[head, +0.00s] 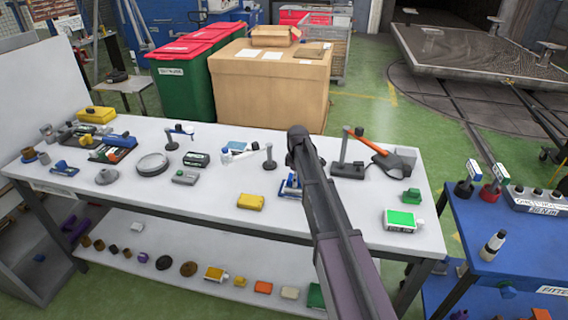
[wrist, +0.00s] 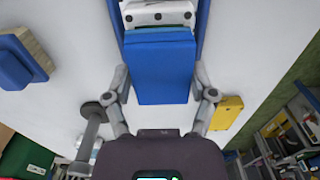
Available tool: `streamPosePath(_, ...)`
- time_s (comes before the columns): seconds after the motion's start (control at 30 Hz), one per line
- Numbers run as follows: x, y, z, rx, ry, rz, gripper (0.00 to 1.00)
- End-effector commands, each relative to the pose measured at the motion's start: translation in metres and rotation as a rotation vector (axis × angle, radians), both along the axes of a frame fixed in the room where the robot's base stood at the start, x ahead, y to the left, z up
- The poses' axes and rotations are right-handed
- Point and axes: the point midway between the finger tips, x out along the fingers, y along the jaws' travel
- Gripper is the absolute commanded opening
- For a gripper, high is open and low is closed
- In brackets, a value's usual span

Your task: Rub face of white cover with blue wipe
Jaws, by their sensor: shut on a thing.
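In the wrist view my gripper (wrist: 163,92) has its two fingers on either side of a blue wipe (wrist: 164,72), a folded, block-like pad, and is shut on it. Just beyond the wipe, at the top of the picture, is the white cover (wrist: 158,13), with dark slots and a blue part around it. The wipe overlaps the cover's near edge in the picture; I cannot tell whether they touch. In the head view a blue and white item (head: 290,187) sits on the table beside my arm. My arm hides the gripper there.
The white table (head: 215,215) carries a yellow box (head: 250,202), a green and white box (head: 403,219), a grey stand (head: 345,155) and an orange-handled tool (head: 365,140). Clear tabletop lies left of the yellow box. A blue table (head: 520,240) stands at the right.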

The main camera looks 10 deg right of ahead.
Motion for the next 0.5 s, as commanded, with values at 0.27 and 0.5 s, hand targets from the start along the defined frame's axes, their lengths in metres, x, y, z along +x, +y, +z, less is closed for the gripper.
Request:
streamPosePath(0.27, -0.003, -0.023, 0.000, 0.000, 0.000, 0.001, 0.35)
streamPosePath(0.5, -0.003, -0.030, 0.000, 0.000, 0.000, 0.006, 0.35)
